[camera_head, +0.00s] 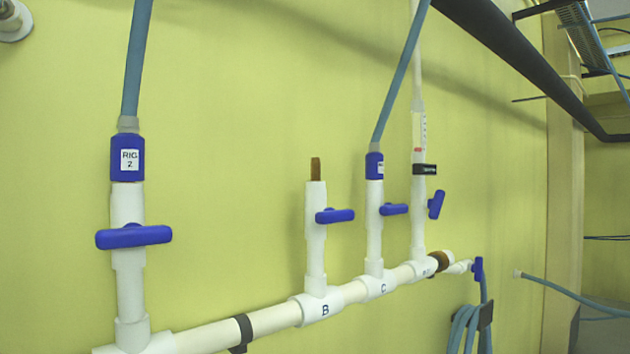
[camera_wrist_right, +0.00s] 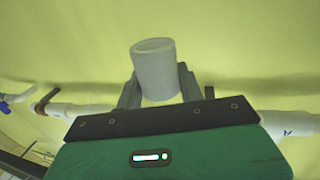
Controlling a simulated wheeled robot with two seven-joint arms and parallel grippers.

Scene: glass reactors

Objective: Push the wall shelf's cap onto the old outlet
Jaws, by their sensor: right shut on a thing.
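A white hollow cap (camera_wrist_right: 155,68) is held between the fingers of my right gripper (camera_wrist_right: 158,82) in the right wrist view, with its round open end in sight. The fingers are shut on it. Outlet B (camera_head: 316,235) is a white upright pipe with a brown bare stub (camera_head: 315,169) on top and a blue valve handle (camera_head: 335,216) at its side. No cap or hose is on it. Neither gripper shows in the head view, and the wall shelf is not in view.
A white manifold pipe (camera_head: 275,319) runs along the yellow wall. A blue hose joins the RIG 2 outlet (camera_head: 127,160); another joins outlet C (camera_head: 374,220). A sight tube (camera_head: 418,130) stands right of C. The pipe also shows in the right wrist view (camera_wrist_right: 85,110), below the cap.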

